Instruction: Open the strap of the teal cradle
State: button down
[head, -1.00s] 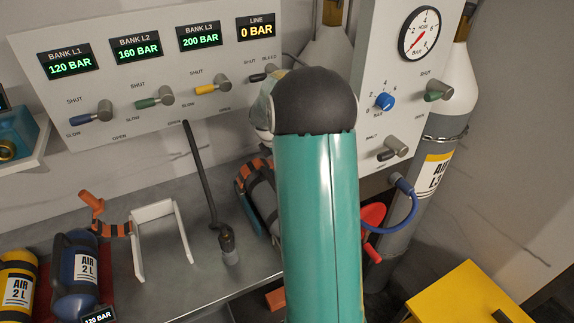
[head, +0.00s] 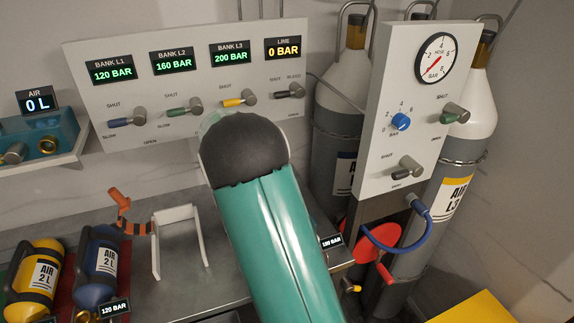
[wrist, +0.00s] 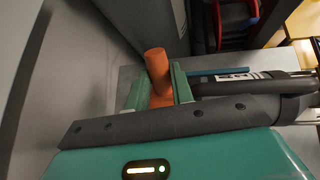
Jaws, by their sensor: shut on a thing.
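In the wrist view my gripper (wrist: 158,84) has its two green fingers closed on an upright orange strap handle (wrist: 156,60). A thin teal bar (wrist: 215,72), which looks like part of the teal cradle, runs to the right of the fingers. Beside it lies a dark cylinder (wrist: 255,86) with a white label. Most of the cradle and the strap band are hidden by my gripper. In the head view my teal arm covers the gripper and that cradle, so I cannot tell there how the strap lies.
A white cradle (head: 156,250) with another orange handle (head: 120,198) stands on the grey bench. The valve panel (head: 185,90) is behind. A gauge panel (head: 392,150), blue hose (head: 395,248) and large cylinders crowd the right.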

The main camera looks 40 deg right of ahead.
jog(key=a+h, duration=0.1)
jog(key=a, duration=0.1)
jog(key=w+a+h, duration=0.1)
jog(key=a+h, duration=0.1)
jog(key=w+a+r+h, duration=0.1)
jog(key=a, duration=0.1)
jog(key=shift+a+n+g+h, duration=0.1)
jog(key=shift+n+g+h, duration=0.2)
jog(key=shift+n+g, duration=0.1)
jog(key=w+a+f+n+h, duration=0.1)
jog(key=w+a+f+h, duration=0.1)
jog(key=a+h, duration=0.3)
jog(key=shift+a+g, duration=0.3)
jog(key=shift+a, duration=0.65)
jog(key=shift+w+a+f, duration=0.1)
jog(key=c, duration=1.2)
grip_release()
jog(key=shift+c, duration=0.2)
jog(key=v, duration=1.3)
jog(key=shift+a+f, duration=0.25)
jog(key=shift+f, duration=0.05)
